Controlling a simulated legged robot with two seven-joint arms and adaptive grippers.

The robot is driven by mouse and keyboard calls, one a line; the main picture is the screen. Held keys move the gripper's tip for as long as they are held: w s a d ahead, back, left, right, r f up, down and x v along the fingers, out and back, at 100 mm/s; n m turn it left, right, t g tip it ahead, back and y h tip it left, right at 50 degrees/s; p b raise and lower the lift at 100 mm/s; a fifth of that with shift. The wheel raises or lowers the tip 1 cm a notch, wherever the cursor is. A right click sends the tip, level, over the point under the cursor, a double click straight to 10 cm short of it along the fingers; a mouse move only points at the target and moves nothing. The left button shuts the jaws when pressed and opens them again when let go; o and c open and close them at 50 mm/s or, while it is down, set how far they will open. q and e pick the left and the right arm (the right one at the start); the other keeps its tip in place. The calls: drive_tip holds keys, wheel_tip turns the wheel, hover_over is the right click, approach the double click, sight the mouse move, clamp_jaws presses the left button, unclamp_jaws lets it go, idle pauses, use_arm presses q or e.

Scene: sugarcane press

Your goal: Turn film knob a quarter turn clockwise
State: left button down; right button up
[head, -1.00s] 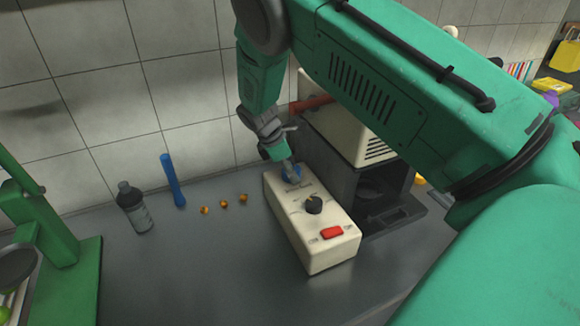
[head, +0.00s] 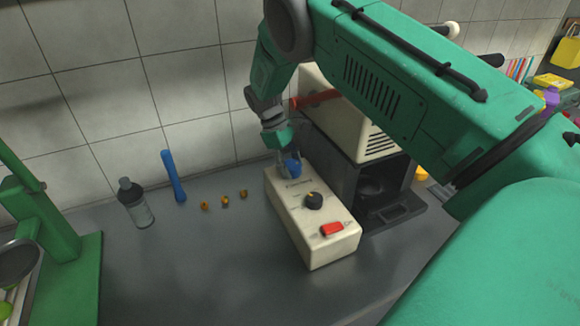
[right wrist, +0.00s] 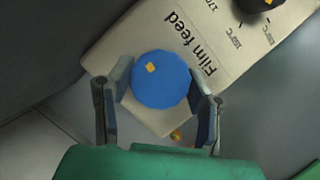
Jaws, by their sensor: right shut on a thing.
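The film knob (head: 292,167) is a round blue knob at the far end of the cream control box (head: 309,245). It also shows in the right wrist view (right wrist: 163,84), beside the words "Film feed", with a small yellow mark toward its upper left. My right gripper (head: 286,160) reaches down to it from above, and its fingers hide part of the knob in the head view. In the right wrist view its two fingers (right wrist: 160,86) stand on either side of the knob, shut on it. My left gripper is not in view.
A black dial (head: 314,201) and a red switch (head: 332,229) are on the same box. A dark-and-cream machine (head: 345,160) stands close on the right. The front counter is clear.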

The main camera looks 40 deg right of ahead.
drive_tip(key=shift+d+m, duration=0.1)
drive_tip(key=shift+m, duration=0.2)
drive_tip(key=shift+r, duration=0.1)
drive_tip(key=o, duration=1.1)
drive_tip(key=shift+s, duration=0.1)
drive_tip(key=shift+o, duration=0.2)
drive_tip(key=v, duration=1.2)
drive_tip(key=shift+d, duration=0.1)
